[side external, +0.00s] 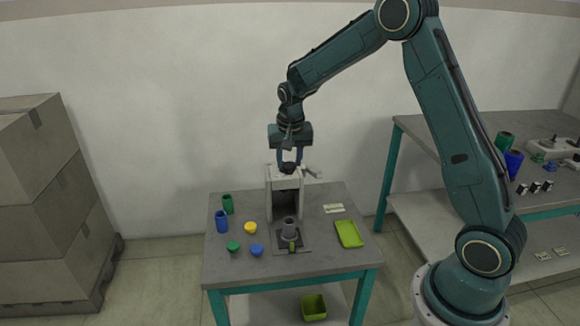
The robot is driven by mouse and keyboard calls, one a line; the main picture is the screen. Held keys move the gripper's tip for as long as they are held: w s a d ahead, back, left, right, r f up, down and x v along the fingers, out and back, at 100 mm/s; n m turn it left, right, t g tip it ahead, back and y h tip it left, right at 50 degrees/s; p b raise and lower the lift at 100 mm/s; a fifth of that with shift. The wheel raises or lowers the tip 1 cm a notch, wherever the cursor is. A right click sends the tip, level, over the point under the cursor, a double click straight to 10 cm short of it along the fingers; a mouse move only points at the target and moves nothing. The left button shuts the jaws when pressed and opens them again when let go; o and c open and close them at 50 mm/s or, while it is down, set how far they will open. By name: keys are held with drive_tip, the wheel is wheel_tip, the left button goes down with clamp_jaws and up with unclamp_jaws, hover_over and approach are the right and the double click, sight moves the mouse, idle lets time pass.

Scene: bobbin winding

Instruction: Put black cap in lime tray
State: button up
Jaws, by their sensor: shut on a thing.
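My gripper (289,163) points down over the top of the grey-white machine (284,181) on the table. Its fingers are shut on the black cap (288,169), a small dark piece at the fingertips. The cap is at the machine's top; I cannot tell whether it touches it. The lime tray (349,233) lies flat at the right side of the table, to the right of and below my gripper in the picture. It looks empty.
Green (228,204) and blue (221,221) cylinders and yellow (250,228), green (233,246) and blue (257,250) caps stand left of the machine. A white label plate (334,208) lies behind the tray. A lime bin (313,307) sits below.

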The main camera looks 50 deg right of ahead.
drive_tip(key=r, duration=0.4)
drive_tip(key=shift+s+d+r, duration=0.2)
drive_tip(key=shift+s+d, duration=0.1)
drive_tip(key=shift+d, duration=0.1)
drive_tip(key=s+d+m+g, duration=0.1)
drive_tip(key=s+d+m, duration=0.5)
drive_tip(key=s+d, duration=0.75)
wheel_tip(320, 180, down, 24)
drive_tip(key=a, duration=0.1)
drive_tip(key=shift+s+r+h, duration=0.2)
drive_tip(key=shift+s+h, duration=0.05)
drive_tip(key=shift+h, duration=0.05)
drive_tip(key=shift+f, duration=0.15)
drive_tip(key=shift+f, duration=2.25)
drive_tip(key=shift+f, duration=0.95)
